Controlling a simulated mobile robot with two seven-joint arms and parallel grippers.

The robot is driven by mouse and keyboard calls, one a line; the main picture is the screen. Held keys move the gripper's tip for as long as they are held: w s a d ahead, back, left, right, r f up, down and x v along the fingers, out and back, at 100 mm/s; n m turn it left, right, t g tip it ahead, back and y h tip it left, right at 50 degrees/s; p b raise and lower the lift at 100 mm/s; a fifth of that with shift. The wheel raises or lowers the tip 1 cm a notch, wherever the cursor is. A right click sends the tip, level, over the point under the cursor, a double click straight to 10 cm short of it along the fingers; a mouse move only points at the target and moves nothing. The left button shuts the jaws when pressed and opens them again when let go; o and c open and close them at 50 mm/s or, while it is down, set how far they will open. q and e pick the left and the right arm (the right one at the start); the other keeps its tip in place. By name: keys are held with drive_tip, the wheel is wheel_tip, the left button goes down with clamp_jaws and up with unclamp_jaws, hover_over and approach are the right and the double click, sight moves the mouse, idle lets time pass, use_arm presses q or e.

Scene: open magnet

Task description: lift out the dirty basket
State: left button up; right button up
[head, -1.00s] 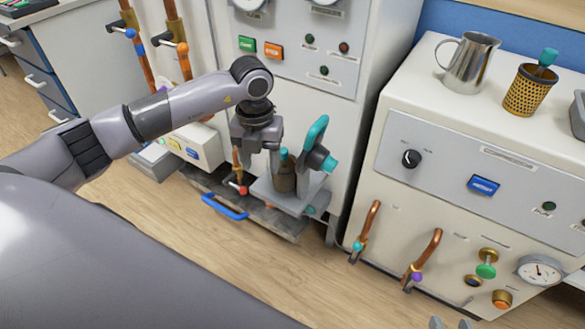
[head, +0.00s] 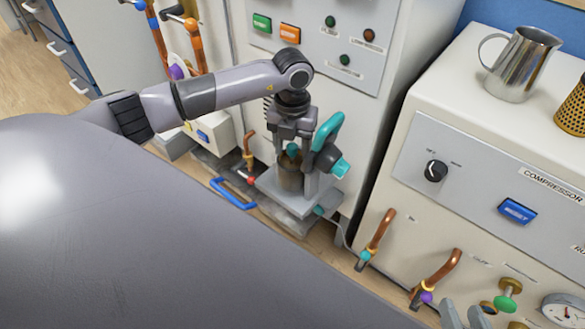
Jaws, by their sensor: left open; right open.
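A dark brown basket (head: 290,176) with a teal knob (head: 292,151) on top stands upright on a grey stand (head: 272,185) at the foot of the white machine. I take it to be the dirty basket. My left gripper (head: 292,147) points down right over it and is open. Its fingers come down beside the knob; I cannot tell whether they touch it. The basket's lower part is partly hidden. My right gripper (head: 462,315) shows only its fingertips at the bottom edge, apart and empty, far from the basket.
A teal lever (head: 328,130) stands close right of the basket. A blue handle (head: 232,194) is at the front left. A compressor cabinet (head: 470,120) on the right carries a metal pitcher (head: 522,64) and a golden mesh basket (head: 572,108). Copper pipes (head: 378,235) stick out of its front.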

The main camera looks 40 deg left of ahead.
use_arm(q)
drive_tip(key=shift+f, duration=0.75)
clamp_jaws()
drive_tip(key=shift+r, duration=0.15)
